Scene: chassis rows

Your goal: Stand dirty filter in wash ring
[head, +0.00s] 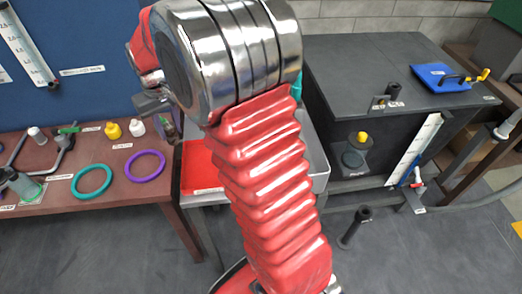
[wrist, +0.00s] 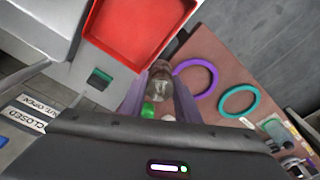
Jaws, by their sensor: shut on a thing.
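My gripper (wrist: 159,80) shows two purple fingers in the wrist view, shut on a cloudy, greyish cylinder, which looks like the dirty filter (wrist: 160,88). Its lower part is hidden by the gripper body. In the head view my gripper is mostly hidden behind my wrist, over the right end of the brown bench. A purple ring (head: 145,166) and a teal ring (head: 92,180) lie flat and empty on that bench; the wrist view shows the purple ring (wrist: 212,78) and teal ring (wrist: 256,102) too. Their labels are too small to read, so I cannot tell which is the wash ring.
The brown bench (head: 120,190) also holds a yellow bottle (head: 113,130), a white bottle (head: 137,127) and a clamp. A red tray (head: 198,168) stands right of it, beside a grey basin (head: 318,160). A dark cabinet (head: 370,62) stands at the right.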

